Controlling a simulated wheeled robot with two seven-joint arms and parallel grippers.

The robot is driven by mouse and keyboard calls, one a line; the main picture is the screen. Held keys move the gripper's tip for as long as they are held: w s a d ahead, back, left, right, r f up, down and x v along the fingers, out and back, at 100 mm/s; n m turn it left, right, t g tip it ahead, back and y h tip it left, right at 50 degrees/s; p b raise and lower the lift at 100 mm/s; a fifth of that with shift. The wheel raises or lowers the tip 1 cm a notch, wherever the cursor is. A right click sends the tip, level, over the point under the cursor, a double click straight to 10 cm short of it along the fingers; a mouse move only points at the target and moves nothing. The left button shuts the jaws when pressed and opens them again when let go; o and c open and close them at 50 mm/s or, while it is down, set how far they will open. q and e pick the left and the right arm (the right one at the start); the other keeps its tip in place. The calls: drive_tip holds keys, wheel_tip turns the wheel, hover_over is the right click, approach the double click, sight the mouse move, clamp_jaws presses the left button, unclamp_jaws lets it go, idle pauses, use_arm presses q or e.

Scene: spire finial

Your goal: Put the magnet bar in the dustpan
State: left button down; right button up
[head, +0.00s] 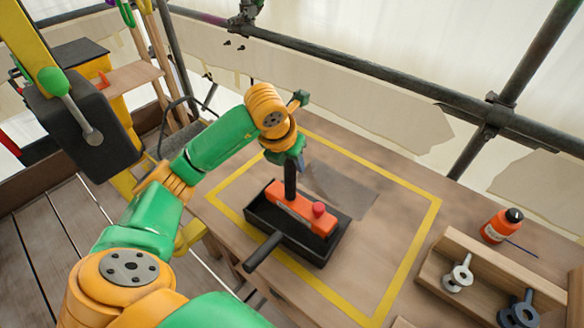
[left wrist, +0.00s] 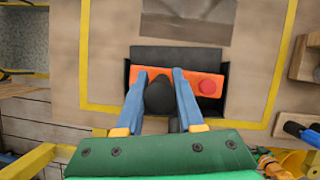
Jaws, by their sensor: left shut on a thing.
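The magnet bar is an orange block (head: 290,204) with a red knob and a dark upright handle. It lies within the outline of the black dustpan (head: 262,222), whose handle points to the lower left in the head view. I cannot tell whether the bar rests on the pan's floor. My left gripper (head: 291,160) is above the bar, shut on its handle. In the left wrist view, the blue fingers (left wrist: 158,84) flank the dark handle, with the orange bar (left wrist: 209,84) in front of the dustpan (left wrist: 178,56). My right gripper is not in view.
A yellow taped outline (head: 400,270) surrounds the dustpan on the wooden table. A flat grey sheet (head: 340,190) lies behind the pan. At right stand an orange bottle (head: 496,228) and a wooden tray (head: 483,252) with metal parts. Scaffold pipes (head: 350,70) run behind the table.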

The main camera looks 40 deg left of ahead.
use_arm(q)
drive_tip(key=shift+f+p, duration=0.3)
drive_tip(key=shift+f, duration=1)
drive_tip(key=c, duration=1)
unclamp_jaws()
drive_tip(key=shift+f, duration=0.1)
drive_tip(key=o, duration=0.5)
drive_tip(key=shift+d, duration=0.1)
drive_tip(key=shift+r, duration=0.3)
drive_tip(key=shift+s+r, duration=0.1)
drive_tip(key=shift+r, duration=0.2)
drive_tip(key=p+v, duration=0.1)
drive_tip(key=v, duration=1)
drive_tip(key=shift+s+r, duration=0.1)
drive_tip(key=shift+r, duration=0.05)
